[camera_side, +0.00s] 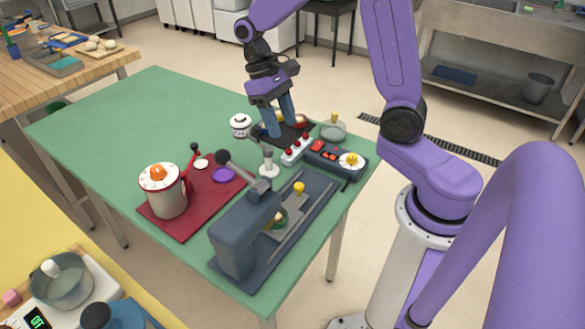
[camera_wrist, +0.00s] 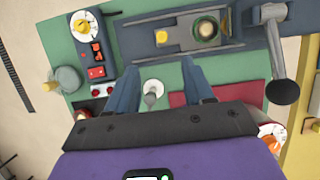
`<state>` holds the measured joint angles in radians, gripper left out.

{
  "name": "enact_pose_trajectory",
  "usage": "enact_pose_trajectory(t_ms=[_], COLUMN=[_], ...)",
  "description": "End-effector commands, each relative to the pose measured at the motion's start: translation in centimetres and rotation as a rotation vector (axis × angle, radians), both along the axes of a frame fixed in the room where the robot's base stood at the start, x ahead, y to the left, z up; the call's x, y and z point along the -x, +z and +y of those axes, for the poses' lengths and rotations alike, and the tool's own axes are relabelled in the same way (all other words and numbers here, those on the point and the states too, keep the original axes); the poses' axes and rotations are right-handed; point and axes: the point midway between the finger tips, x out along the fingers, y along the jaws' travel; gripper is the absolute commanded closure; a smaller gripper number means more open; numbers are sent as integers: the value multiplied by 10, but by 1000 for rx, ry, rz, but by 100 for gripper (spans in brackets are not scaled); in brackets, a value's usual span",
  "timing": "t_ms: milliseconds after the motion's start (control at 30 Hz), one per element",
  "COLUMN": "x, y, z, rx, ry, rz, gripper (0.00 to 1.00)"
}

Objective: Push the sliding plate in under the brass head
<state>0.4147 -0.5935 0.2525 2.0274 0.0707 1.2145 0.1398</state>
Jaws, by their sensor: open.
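The sliding plate (camera_side: 286,208) is a flat grey slab with a yellow knob (camera_side: 299,188) at its outer end. It lies on rails in the long dark base of a blue-grey press (camera_side: 240,238). A round green dish with a tan middle (camera_side: 279,218) sits toward its inner end, beside the press body; the plate also shows in the wrist view (camera_wrist: 181,38). I cannot clearly make out the brass head; the press body seems to hide it. My gripper (camera_side: 281,130) is open and empty, above the table behind the press; in the wrist view its fingers (camera_wrist: 157,75) point toward the press.
A white-grey stand (camera_side: 268,165) is below my gripper. A control box (camera_side: 335,158) and red-knobbed switch block (camera_side: 295,149) lie right. A red tray (camera_side: 190,222) holds a pot. The table's far left is clear.

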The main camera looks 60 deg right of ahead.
Motion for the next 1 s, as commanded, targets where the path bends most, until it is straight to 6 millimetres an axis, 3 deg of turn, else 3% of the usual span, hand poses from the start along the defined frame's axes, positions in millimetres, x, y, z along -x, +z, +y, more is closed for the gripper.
enact_pose_trajectory(t_ms=[100,300,567,1000], x=[0,1,6,29], y=[1,1,-17,-93], z=[-27,-48,-45,-22], rx=[-6,-9,-9,-8], ry=[-384,-746,-792,-786], rz=[9,32,40,42], gripper=[48,48,48,48])
